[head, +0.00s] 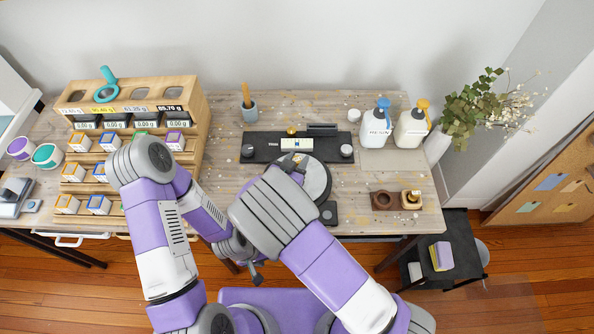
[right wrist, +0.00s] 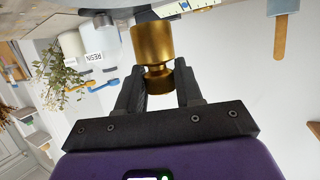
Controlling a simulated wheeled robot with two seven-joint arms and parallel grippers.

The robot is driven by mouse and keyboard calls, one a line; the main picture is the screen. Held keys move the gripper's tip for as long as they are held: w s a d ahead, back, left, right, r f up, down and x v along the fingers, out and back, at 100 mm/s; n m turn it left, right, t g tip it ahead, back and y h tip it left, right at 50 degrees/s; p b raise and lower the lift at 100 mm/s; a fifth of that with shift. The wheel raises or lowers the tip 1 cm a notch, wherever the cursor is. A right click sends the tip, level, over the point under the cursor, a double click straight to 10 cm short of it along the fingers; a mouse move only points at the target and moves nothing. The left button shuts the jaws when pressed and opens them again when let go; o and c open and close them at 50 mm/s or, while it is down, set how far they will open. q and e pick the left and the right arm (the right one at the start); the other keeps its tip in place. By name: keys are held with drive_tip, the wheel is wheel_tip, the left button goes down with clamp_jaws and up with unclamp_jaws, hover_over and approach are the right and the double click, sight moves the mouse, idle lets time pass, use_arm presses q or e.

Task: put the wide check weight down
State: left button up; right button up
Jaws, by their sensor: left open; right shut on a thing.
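My right gripper (right wrist: 158,82) is shut on a brass weight (right wrist: 152,40), the wide check weight, gripping its narrow neck in the right wrist view. I cannot tell whether the weight touches anything. A wooden block (head: 397,208) at the right of the bench has an empty round socket (head: 384,200) and another brass weight (head: 411,197) in it. My left gripper (head: 256,274) is open and empty, low in front of the bench edge.
A black tray (head: 262,147) with a level (head: 297,144) lies behind the plate. Two pump bottles (head: 376,126) (head: 411,128) stand at the back right. A wooden rack (head: 190,110) of small boxes fills the left. Bare bench shows around the block.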

wheel_tip(320, 180, down, 4)
drive_tip(key=shift+f+b, duration=0.15)
drive_tip(key=shift+b, duration=0.4)
drive_tip(key=shift+f, duration=0.1)
drive_tip(key=o, duration=1.1)
